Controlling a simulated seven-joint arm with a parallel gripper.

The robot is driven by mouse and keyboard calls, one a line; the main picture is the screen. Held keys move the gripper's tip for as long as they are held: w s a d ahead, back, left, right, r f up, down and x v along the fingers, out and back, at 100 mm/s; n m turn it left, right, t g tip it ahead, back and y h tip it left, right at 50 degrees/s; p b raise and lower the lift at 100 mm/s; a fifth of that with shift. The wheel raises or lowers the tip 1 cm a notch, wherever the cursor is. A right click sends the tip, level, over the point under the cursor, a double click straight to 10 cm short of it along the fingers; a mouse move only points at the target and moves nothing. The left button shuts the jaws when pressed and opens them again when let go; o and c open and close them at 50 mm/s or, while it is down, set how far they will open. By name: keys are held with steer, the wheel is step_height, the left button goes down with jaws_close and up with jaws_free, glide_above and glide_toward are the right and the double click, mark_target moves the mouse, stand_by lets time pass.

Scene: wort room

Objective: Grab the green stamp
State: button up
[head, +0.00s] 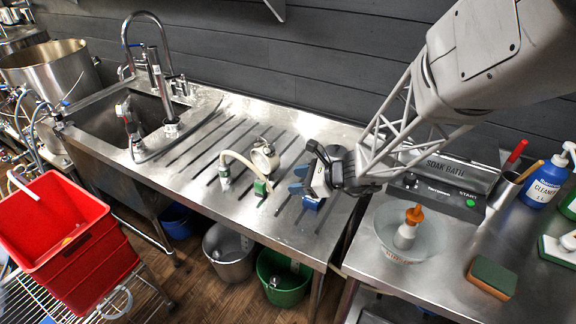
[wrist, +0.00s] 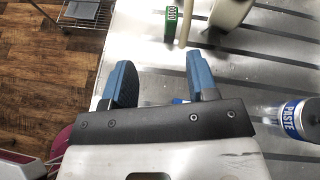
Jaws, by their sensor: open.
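A small green block (head: 262,187), which looks like the green stamp, stands on the ribbed steel drainboard at the end of a cream hose. In the wrist view a green piece (wrist: 170,24) with a white number strip shows at the top, beside the hose. My gripper (head: 296,179) has blue fingers and is just right of the green block in the head view. In the wrist view my gripper (wrist: 160,78) is open, with nothing between its fingers. The green piece lies beyond the fingertips, apart from them.
A blue item (head: 313,203) sits under my gripper. A paste bottle (wrist: 298,120) is at the right in the wrist view. The counter's front edge is near.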

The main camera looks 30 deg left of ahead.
mark_target(265, 185)
steer(key=a+f+m, duration=0.1)
steer(key=a, duration=0.1)
steer(key=a+f+m, duration=0.1)
steer(key=a+f, duration=0.1)
steer(key=a+f+m+y, duration=0.1)
steer(key=a+f, duration=0.1)
steer(key=shift+w+a+f+t, duration=0.15)
steer(key=shift+w+f+t, duration=0.05)
steer(key=shift+w+t, duration=0.2)
steer(key=shift+x, duration=1.25)
steer(key=shift+a, duration=0.1)
steer(key=shift+x, duration=2.5)
steer(key=shift+c, duration=0.4)
jaws_close()
